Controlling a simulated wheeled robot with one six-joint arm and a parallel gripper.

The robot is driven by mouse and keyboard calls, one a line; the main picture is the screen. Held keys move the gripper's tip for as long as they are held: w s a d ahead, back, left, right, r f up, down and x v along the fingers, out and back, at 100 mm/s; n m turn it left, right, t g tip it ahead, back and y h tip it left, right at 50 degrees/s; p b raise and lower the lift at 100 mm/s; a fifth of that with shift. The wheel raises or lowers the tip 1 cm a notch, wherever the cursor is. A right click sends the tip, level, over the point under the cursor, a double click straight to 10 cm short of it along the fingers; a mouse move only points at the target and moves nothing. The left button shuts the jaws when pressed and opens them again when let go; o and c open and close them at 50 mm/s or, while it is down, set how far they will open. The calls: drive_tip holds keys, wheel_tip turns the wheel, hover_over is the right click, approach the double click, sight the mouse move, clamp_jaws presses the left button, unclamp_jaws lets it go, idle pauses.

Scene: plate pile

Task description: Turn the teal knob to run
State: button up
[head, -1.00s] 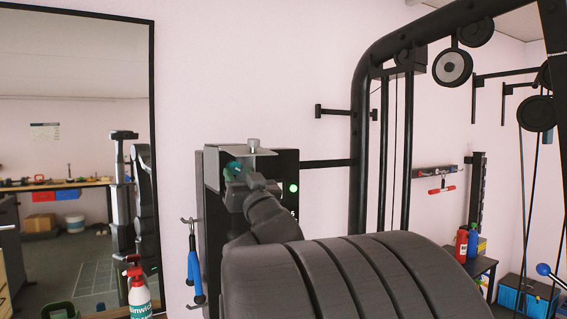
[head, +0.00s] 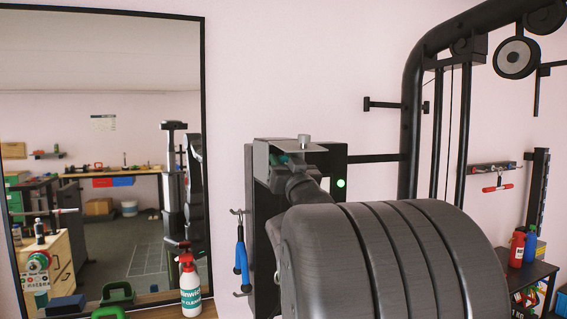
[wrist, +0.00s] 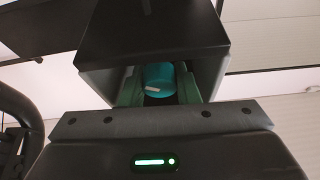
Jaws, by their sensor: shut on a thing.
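The teal knob (wrist: 158,80) sits under a dark hood, with a small pale mark on its face. In the wrist view my gripper (wrist: 158,88) has a finger on each side of it and is shut on it. In the head view only a small teal patch of the knob (head: 281,158) shows beside my gripper (head: 291,166). The knob is on a dark wall box (head: 265,205) with a metal plate (head: 290,147) on top. A green light (head: 341,183) glows on the box's right side. My arm covers much of the box front, and I cannot read the knob's position labels.
A spray bottle (head: 189,285) stands at lower left before a large framed mirror (head: 205,120). A black gym frame (head: 413,110) rises close on the right. Red and blue bottles (head: 517,247) stand on a side table.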

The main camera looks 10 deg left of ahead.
drive_tip(key=shift+n, duration=0.3)
drive_tip(key=n, duration=0.2)
drive_tip(key=n+g+y, duration=0.1)
drive_tip(key=shift+f+n+g+y+b, duration=0.1)
drive_tip(key=shift+n+g+y+b, duration=0.2)
drive_tip(key=shift+n+b, duration=0.1)
drive_tip(key=n+g+y, duration=0.1)
drive_tip(key=n, duration=0.3)
drive_tip(key=n+g+y, duration=0.1)
drive_tip(key=n+g, duration=0.1)
drive_tip(key=n, duration=0.1)
drive_tip(key=shift+n+p, duration=0.4)
drive_tip(key=shift+n+g, duration=0.3)
drive_tip(key=shift+g, duration=0.1)
drive_tip(key=o, duration=0.7)
drive_tip(key=b+v, duration=0.2)
drive_tip(key=v, duration=1.1)
drive_tip(key=shift+s+d+f+b, duration=0.2)
drive_tip(key=shift+s+b, duration=0.1)
drive_tip(key=shift+b, duration=0.1)
